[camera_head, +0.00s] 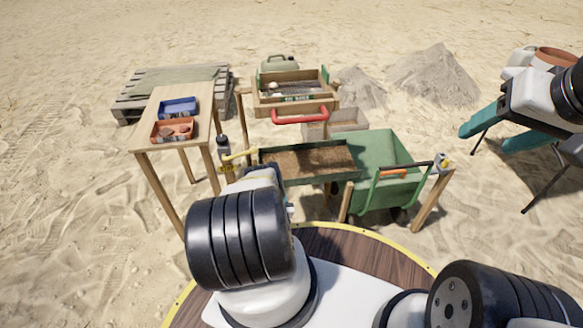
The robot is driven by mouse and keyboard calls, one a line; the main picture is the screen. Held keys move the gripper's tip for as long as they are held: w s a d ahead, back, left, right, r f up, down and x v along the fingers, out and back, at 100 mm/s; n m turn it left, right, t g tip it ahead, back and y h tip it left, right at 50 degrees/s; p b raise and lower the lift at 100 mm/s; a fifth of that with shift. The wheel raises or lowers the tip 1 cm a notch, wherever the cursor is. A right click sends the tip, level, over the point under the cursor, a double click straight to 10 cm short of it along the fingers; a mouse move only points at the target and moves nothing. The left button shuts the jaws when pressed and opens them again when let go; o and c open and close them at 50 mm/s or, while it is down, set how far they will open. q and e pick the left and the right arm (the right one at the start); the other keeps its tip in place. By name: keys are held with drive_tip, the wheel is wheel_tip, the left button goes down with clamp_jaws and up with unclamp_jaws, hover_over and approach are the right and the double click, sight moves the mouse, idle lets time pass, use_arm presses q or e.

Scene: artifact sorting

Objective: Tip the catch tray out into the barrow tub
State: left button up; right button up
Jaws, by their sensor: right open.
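The catch tray (353,174) is a long shallow tray with dark green sides and brown soil in it. It lies level in the middle, with a yellow handle (240,156) at its left end. The green barrow tub (385,150) stands right behind and beside the tray's right end. My left arm reaches up toward the tray's left end; its wrist (262,177) is partly hidden behind the forearm, and I cannot make out its fingers. My right gripper (506,98) is open at the upper right, well away from the tray and the tub.
A wooden table (150,118) at the left holds a blue bin (178,107) and an orange bin (172,130). A wooden sieve frame (293,100) with a red handle (300,116) stands behind the tray. Sand heaps (436,76) lie behind.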

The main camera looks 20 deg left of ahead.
use_arm(q)
clamp_jaws()
idle(1.2)
